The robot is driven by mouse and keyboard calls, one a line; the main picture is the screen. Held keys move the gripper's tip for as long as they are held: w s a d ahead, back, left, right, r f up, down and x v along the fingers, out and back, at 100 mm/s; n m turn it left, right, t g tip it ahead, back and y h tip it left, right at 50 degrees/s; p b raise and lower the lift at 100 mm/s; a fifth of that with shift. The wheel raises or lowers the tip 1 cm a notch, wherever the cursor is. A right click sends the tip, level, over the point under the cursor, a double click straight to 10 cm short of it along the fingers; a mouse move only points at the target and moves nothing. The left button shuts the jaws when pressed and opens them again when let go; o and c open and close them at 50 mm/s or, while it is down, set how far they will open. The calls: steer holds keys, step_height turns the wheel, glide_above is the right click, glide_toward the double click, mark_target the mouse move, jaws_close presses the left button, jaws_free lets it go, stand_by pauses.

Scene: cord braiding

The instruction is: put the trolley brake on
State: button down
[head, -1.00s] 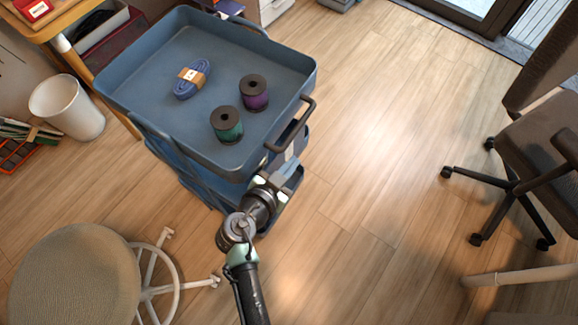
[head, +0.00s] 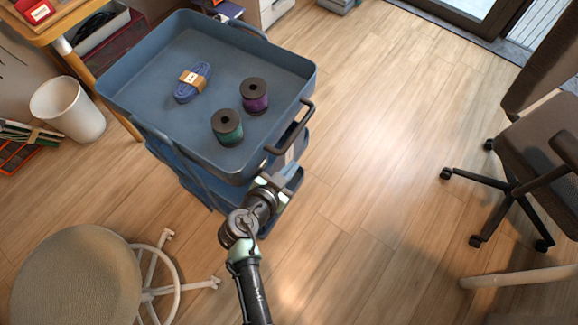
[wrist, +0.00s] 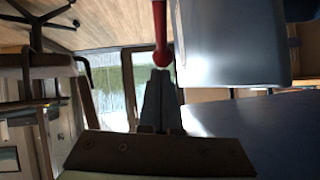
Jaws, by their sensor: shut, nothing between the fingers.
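The blue trolley (head: 218,158) stands on the wood floor, with a black handle (head: 291,128) on its right side. In the wrist view, a red lever with a rounded end (wrist: 161,45) shows beside a blue trolley panel (wrist: 228,45). My gripper (wrist: 160,74) is shut and empty. Its fingertips are right at the lever's rounded end; I cannot tell whether they touch. In the head view, my gripper (head: 280,181) is low beside the trolley, below the handle. The lever is hidden there.
The trolley's top tray holds a blue cord bundle (head: 192,82), a green spool (head: 227,127) and a purple spool (head: 254,96). A round stool (head: 75,275) stands at the lower left, and an office chair (head: 535,150) at the right. The floor between trolley and chair is clear.

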steer(key=shift+w+d+f+g+y+p, duration=0.25)
steer(key=shift+w+g+y+p, duration=0.1)
steer(key=shift+g+p, duration=0.2)
steer(key=shift+w+d+f+g+y+p, duration=0.15)
steer(key=shift+w+f+g+y+p, duration=0.15)
steer(key=shift+g+p, duration=0.35)
step_height(320, 180, down, 6)
steer(key=w+g+y+b, duration=0.1)
steer(key=g+b, duration=0.1)
steer(key=shift+w+d, duration=0.25)
steer(key=shift+d, duration=0.2)
stand_by(1.0)
steer(key=shift+r+p, duration=0.65)
steer(key=shift+r, duration=0.2)
